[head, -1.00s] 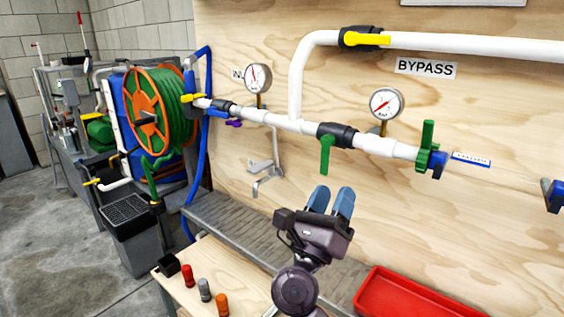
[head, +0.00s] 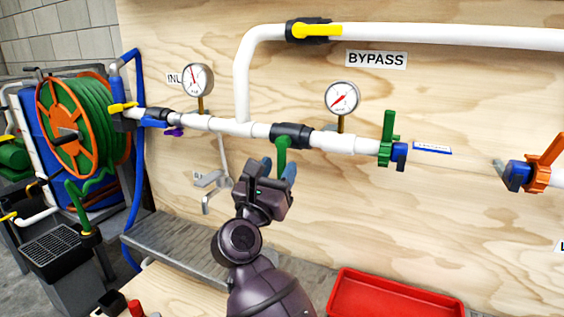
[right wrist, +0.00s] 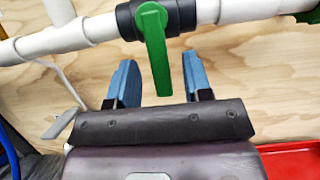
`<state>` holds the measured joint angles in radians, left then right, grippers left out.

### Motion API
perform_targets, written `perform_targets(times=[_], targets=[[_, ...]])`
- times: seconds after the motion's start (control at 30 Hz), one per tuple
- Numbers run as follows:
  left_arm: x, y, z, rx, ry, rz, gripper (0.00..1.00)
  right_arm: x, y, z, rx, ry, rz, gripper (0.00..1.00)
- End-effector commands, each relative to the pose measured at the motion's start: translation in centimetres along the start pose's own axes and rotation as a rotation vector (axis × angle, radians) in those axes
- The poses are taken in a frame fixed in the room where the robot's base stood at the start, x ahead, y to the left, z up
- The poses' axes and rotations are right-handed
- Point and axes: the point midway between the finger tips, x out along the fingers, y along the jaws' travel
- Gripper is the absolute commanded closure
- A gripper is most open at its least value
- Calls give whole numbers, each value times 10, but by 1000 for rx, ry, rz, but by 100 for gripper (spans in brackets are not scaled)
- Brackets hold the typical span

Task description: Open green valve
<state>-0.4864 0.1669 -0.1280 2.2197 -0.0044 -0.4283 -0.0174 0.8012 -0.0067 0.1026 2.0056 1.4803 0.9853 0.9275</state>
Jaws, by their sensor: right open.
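The green valve handle (head: 281,153) hangs straight down, across the white pipe, from a black valve body (head: 291,134) in the head view. In the right wrist view the green handle (right wrist: 156,55) points down, its lower end between the blue fingers. My right gripper (head: 279,170) is open just below the valve, with one finger on each side of the handle. The right wrist view shows gaps between the handle and both fingers of the gripper (right wrist: 157,80). The gripper hides the handle's lower end in the head view. My left gripper is not in view.
A bypass pipe with a yellow-handled valve (head: 317,30) runs above. Another green handle (head: 388,138) stands upright at the pipe's right end. A pressure gauge (head: 342,98) stands above the pipe. A red tray (head: 390,297) lies below right, and a grey bracket (head: 212,188) hangs left.

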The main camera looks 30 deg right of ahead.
Motion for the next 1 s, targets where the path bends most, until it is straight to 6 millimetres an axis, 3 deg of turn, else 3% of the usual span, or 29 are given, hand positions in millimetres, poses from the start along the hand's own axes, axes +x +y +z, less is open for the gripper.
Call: perform_targets(times=[0.2, 0.57, 0.87, 1.0], targets=[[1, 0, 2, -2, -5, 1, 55, 20, 0, 0, 0, -1, 2, 54], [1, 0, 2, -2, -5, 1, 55, 23, 0, -1, -2, 0, 2, 54], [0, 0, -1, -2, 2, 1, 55, 23, 0, -1, -2, 0, 2, 100], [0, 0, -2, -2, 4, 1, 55, 23, 0, -1, -2, 0, 2, 100]])
